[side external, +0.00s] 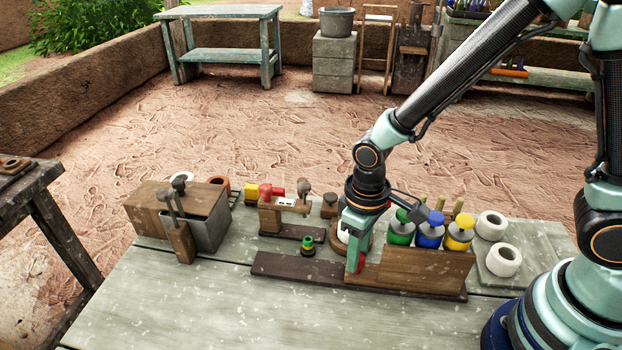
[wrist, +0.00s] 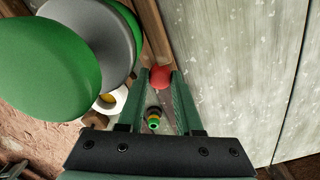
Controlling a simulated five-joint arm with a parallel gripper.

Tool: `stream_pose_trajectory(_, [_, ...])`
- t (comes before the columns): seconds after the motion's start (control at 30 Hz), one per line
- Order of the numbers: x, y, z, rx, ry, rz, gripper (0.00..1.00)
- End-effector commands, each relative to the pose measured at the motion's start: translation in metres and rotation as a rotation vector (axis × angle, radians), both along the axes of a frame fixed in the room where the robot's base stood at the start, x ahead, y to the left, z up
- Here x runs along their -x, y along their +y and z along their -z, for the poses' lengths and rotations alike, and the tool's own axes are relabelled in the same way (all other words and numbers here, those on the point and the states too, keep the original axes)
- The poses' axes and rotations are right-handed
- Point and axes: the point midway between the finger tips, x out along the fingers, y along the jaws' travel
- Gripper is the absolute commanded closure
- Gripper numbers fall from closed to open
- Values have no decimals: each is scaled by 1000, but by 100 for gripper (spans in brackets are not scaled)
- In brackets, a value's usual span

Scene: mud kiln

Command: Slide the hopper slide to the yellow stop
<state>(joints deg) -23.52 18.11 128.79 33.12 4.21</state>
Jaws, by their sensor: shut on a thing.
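My gripper (side external: 356,262) points down at the left end of the wooden hopper rack (side external: 425,273), low over its dark base board (side external: 290,268). Its fingers are shut on a red knob (side external: 362,267), which looks like the slide's handle. In the wrist view the red knob (wrist: 161,77) sits between the fingertips (wrist: 161,82). The rack holds green (side external: 400,232), blue (side external: 430,234) and yellow (side external: 459,233) topped containers, yellow farthest right. The slide's body is mostly hidden by my gripper. I cannot tell which yellow part is the stop.
A small green-and-yellow piece (side external: 308,245) stands left of my gripper. Farther left are a wooden stand with a red part (side external: 270,190), a yellow block (side external: 251,191) and a box with tools (side external: 205,230). White rings (side external: 503,260) lie at right. The table's front is clear.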

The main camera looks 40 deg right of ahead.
Motion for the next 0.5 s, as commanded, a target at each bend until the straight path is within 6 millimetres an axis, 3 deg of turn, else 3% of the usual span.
stream_pose_trajectory(0.33, [-2,2,-1,-1,-2,0,100])
stream_pose_trajectory(0.5, [-13,12,-1,-1,-4,-2,100])
